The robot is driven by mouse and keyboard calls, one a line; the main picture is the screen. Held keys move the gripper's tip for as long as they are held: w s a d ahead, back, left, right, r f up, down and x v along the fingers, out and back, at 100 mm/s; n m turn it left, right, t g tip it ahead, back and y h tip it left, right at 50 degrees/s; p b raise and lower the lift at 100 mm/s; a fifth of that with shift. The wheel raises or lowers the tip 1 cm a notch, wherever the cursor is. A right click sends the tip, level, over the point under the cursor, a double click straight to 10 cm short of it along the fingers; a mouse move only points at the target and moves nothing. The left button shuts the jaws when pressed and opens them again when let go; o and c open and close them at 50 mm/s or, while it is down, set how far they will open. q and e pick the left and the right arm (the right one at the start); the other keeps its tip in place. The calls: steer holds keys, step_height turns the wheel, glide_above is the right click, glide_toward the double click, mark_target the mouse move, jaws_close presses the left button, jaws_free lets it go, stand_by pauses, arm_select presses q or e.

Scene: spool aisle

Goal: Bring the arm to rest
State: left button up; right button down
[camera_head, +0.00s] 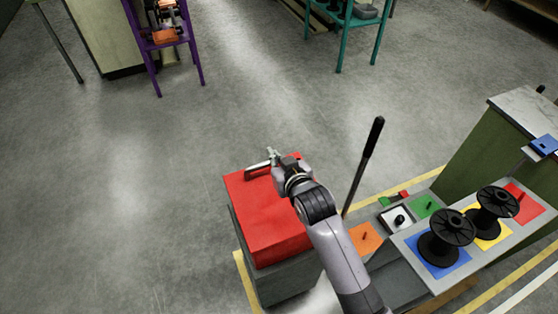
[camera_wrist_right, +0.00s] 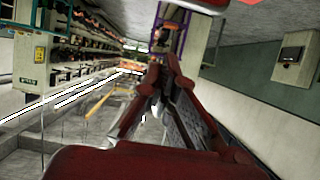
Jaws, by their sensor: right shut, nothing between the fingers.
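My right arm (camera_head: 338,250) reaches up from the bottom of the head view, bent at the wrist. My right gripper (camera_head: 262,164) hangs over the back edge of a red box top (camera_head: 265,222), with its fingers pointing left. In the right wrist view the fingers (camera_wrist_right: 158,88) come together at their tips with nothing between them. I cannot tell how high the gripper is above the red top. My left gripper is in neither view.
Right of the arm, a grey platform (camera_head: 405,238) carries black spools (camera_head: 446,237) on coloured squares. A dark upright pole (camera_head: 362,168) stands close to the arm. Purple (camera_head: 150,48) and teal (camera_head: 345,22) racks stand farther off. The floor (camera_head: 110,190) to the left is clear.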

steer(key=s+d+f+m+g+h, duration=0.1)
steer(key=s+d+f+g, duration=0.2)
steer(key=s+d, duration=0.5)
steer(key=s+d+f+g+h, duration=0.2)
steer(key=s+d+g, duration=0.1)
steer(key=s, duration=0.9)
steer(key=s+d+f+m+g+h, duration=0.1)
steer(key=s+d+f+g, duration=0.2)
steer(key=s+d, duration=0.5)
step_height(320, 180, down, 25)
steer(key=s+a+g, duration=0.2)
steer(key=s, duration=0.1)
steer(key=s+d+f, duration=0.3)
steer(key=s+f, duration=1.3)
steer(key=s, duration=0.1)
steer(key=shift+f+n+g, duration=0.4)
